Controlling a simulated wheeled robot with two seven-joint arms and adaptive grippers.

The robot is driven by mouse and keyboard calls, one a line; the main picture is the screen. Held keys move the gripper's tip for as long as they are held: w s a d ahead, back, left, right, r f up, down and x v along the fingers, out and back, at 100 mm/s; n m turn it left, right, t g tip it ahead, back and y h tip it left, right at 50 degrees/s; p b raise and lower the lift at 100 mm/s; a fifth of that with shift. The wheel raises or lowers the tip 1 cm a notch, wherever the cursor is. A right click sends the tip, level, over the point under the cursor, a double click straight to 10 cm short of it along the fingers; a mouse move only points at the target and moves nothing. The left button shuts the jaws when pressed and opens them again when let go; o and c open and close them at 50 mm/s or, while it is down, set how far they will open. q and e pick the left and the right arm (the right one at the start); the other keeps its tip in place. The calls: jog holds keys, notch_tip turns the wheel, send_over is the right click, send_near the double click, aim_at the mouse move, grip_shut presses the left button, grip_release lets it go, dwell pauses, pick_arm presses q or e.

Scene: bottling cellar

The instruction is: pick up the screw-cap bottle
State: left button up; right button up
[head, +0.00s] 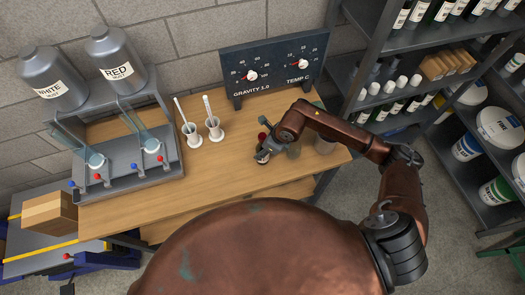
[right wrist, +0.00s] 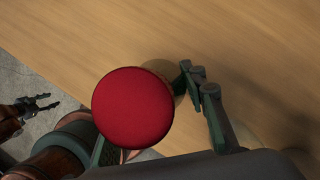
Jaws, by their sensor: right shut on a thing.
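A thing with a round red cap (right wrist: 132,108), which I take for the screw-cap bottle, is close below the camera in the right wrist view. My right gripper (head: 263,153) is shut on it, with a finger on either side; in the right wrist view the red top hides most of its body. In the head view the red top (head: 262,136) shows small beside the gripper, over the wooden bench (head: 230,187). I cannot tell whether its base touches the bench. My left gripper (right wrist: 42,103) shows at the left edge of the right wrist view, empty with its fingers apart.
A gauge board (head: 275,68) stands behind. The bench front is clear.

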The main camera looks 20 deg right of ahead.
pick_arm(q)
jog(key=shift+w, duration=0.3)
pick_arm(e)
jog(key=shift+c, duration=1.3)
jog(key=shift+r, duration=0.1)
